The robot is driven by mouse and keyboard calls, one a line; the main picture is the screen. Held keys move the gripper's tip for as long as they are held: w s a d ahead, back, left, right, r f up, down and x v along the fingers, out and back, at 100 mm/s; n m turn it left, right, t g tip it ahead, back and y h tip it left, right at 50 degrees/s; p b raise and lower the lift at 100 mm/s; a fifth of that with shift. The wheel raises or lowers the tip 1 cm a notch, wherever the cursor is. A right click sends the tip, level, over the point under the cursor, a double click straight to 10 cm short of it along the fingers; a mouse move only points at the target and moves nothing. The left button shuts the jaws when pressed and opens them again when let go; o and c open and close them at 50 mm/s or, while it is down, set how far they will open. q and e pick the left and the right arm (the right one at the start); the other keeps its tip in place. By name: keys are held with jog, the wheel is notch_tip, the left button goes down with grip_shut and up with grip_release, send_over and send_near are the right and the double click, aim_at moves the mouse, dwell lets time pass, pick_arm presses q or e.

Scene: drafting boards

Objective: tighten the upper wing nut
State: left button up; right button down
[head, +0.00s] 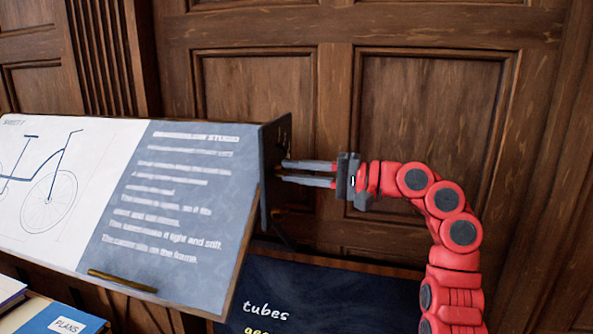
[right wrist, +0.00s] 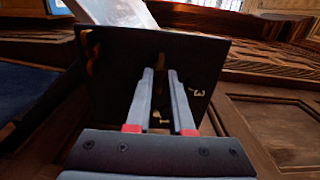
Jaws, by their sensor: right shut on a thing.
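The drafting board (head: 190,200) is tilted, with a dark side plate (head: 268,190) at its right end. My right gripper (head: 282,171) reaches in from the right, its two fingers level and its tips at the plate. In the right wrist view the gripper (right wrist: 161,73) is shut on a small brass-coloured piece (right wrist: 161,58) at the face of the side plate (right wrist: 110,85). I take it for the upper wing nut; it is mostly hidden by the fingertips. Another small brass piece (right wrist: 160,118) shows between the fingers, lower in that view. My left gripper is not in view.
A dark sign with chalk-like writing (head: 330,300) stands below the board's right end. A blue folder marked PLANS (head: 66,326) lies at the lower left. Wooden panelling (head: 430,110) stands behind; the space right of the plate holds only my right arm.

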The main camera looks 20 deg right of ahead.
jog(key=c, duration=0.8)
grip_release()
jog(key=shift+d, duration=0.1)
jog(key=b+v, duration=0.4)
jog(key=v, duration=1.3)
jog(key=shift+b, duration=0.3)
jog(key=shift+s+d, duration=0.15)
